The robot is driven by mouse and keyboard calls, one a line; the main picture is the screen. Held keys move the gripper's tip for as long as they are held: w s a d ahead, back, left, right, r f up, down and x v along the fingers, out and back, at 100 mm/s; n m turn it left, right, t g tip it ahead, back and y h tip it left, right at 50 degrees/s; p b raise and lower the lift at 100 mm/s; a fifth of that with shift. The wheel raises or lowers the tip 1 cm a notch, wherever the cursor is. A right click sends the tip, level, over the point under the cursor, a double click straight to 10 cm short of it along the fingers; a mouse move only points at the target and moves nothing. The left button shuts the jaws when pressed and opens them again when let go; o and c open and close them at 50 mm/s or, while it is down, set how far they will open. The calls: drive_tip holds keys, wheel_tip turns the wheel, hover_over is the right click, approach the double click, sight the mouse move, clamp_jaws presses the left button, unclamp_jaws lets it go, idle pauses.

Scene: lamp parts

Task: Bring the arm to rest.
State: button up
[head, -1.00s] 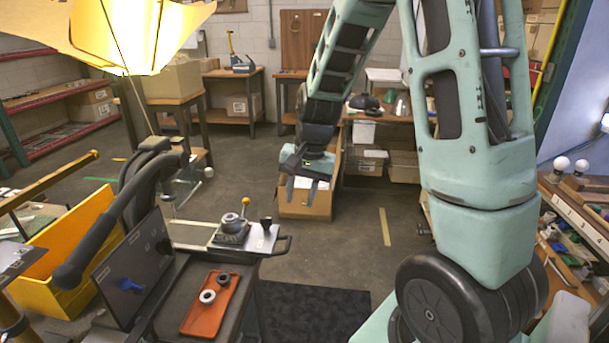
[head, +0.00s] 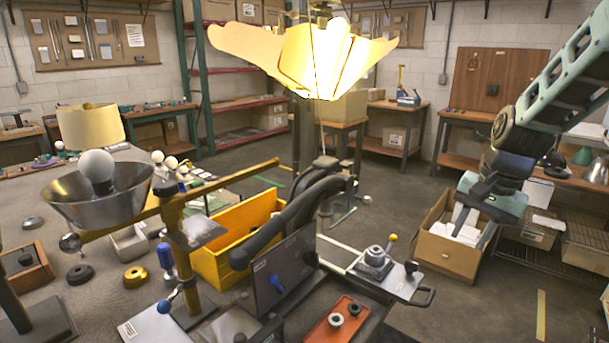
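My arm reaches in from the upper right of the head view.
A lit paper-like lampshade (head: 318,58) hangs at top centre. A cart holds an orange tray (head: 325,334) and a black panel (head: 285,275). A yellow bin (head: 235,250) and a lamp with a metal bowl (head: 97,205) stand left. Bare floor (head: 500,305) lies at lower right.

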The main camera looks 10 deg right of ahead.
drive_tip(key=s+a+n+g, duration=0.1)
drive_tip(key=s+a+n, duration=0.3)
drive_tip(key=a, duration=0.6)
drive_tip(key=s+a+n, duration=0.3)
drive_tip(key=a+n, duration=0.3)
drive_tip(key=a, duration=0.5)
drive_tip(key=s+a+f+n, duration=0.1)
drive_tip(key=s+a+n, duration=0.7)
drive_tip(key=s, duration=0.4)
drive_tip(key=shift+s+f+g+h, duration=0.15)
drive_tip(key=shift+f+g+h, duration=0.1)
drive_tip(key=shift+g+h, duration=0.05)
drive_tip(key=shift+d, duration=0.1)
